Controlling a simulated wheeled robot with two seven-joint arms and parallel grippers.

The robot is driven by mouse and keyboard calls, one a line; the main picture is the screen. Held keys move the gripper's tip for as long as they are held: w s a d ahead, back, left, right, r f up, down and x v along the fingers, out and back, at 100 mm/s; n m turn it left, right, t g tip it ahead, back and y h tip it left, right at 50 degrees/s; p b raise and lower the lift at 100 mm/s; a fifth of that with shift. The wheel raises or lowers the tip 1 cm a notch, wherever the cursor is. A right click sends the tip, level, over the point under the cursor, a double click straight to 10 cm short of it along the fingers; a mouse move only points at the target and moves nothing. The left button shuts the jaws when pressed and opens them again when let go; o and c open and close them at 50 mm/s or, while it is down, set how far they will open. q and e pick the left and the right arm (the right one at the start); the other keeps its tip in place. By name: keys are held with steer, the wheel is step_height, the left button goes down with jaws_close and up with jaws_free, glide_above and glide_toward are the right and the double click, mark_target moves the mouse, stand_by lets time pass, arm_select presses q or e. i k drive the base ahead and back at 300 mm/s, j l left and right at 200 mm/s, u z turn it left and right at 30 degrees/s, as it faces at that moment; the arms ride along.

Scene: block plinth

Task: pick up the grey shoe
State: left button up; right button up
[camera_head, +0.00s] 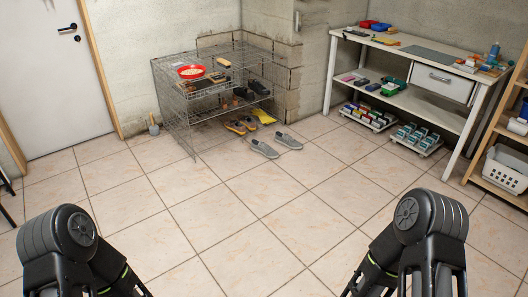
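A pair of grey shoes with pale soles lies on the tiled floor in front of the wire rack. The left grey shoe (263,149) is nearer to me, and the right grey shoe (288,141) lies just beside it. Both look upright on the floor. My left arm comes in at the lower left and my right arm at the lower right, both far from the shoes. The fingers of both grippers are not visible, so their state does not show.
A wire rack (190,128) against the wall holds a red bowl (191,72) and dark shoes (258,87). Brown shoes (236,127) stand at its base. A workbench (402,97) and wooden shelf (503,130) stand right. The tiled floor (255,215) between me and the shoes is clear.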

mark_target(261, 147)
steer(key=z, duration=0.35)
steer(key=i, duration=5.1)
steer(key=i+z, duration=0.1)
steer(key=z, duration=0.3)
